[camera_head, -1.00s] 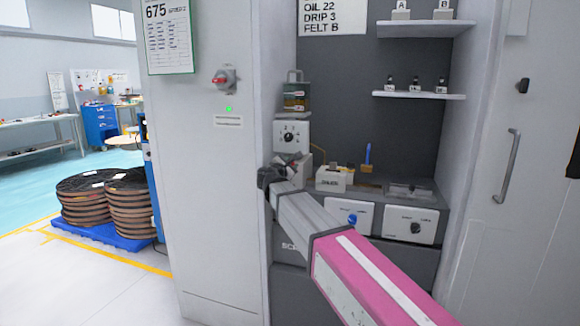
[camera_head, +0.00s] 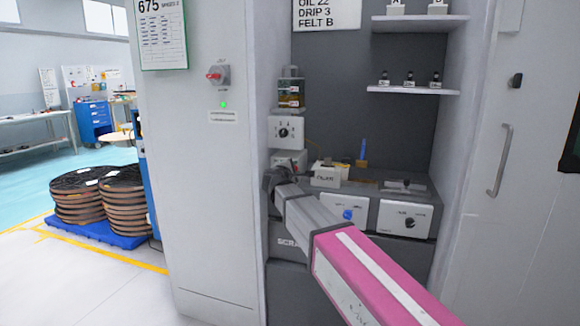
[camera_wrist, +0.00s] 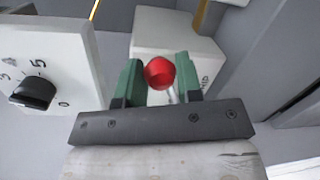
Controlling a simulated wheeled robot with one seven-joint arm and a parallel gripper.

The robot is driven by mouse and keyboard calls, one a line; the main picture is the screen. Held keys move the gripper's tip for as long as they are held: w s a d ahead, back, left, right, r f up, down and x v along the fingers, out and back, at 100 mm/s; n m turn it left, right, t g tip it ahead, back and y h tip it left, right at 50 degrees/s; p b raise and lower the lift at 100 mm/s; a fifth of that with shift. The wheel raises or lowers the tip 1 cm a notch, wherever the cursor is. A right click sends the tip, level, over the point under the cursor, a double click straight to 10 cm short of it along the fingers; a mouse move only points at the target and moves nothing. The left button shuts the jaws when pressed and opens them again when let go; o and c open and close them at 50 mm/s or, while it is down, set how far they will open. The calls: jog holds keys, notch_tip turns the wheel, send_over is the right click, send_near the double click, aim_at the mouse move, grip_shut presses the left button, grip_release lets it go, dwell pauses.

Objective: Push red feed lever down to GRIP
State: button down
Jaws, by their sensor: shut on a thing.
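The red feed lever shows as a round red knob (camera_wrist: 159,73) on a thin pale stem in the wrist view. My gripper (camera_wrist: 160,80) has its green fingers on either side of the knob, shut on it. In the head view my gripper (camera_head: 278,178) is at the left of the cabinet recess, below the dial box.
A white dial box (camera_head: 286,132) stands just above my gripper; its black knob (camera_wrist: 33,93) is close at left in the wrist view. A white block (camera_wrist: 178,40) stands behind the lever. The cabinet's left wall (camera_head: 205,200) is close beside my gripper.

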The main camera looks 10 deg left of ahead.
jog(key=shift+d+f+m+y, duration=0.15)
jog(key=shift+d+f+m, duration=0.05)
jog(key=shift+f+m, duration=0.6)
jog(key=shift+d+f+m+y, duration=0.15)
jog(key=shift+f+m, duration=0.4)
jog(key=shift+m, duration=0.45)
jog(key=shift+d+f+m+y, duration=0.1)
jog(key=shift+d+f+m, duration=0.1)
jog(key=shift+f+m, duration=0.6)
jog(key=shift+s, duration=0.1)
jog(key=c, duration=0.8)
grip_release()
jog(key=s, duration=0.3)
jog(key=s+a+r, duration=0.1)
jog(key=s, duration=0.6)
jog(key=shift+s+a+r, duration=0.2)
jog(key=shift+s+a, duration=0.05)
jog(key=shift+s, duration=0.05)
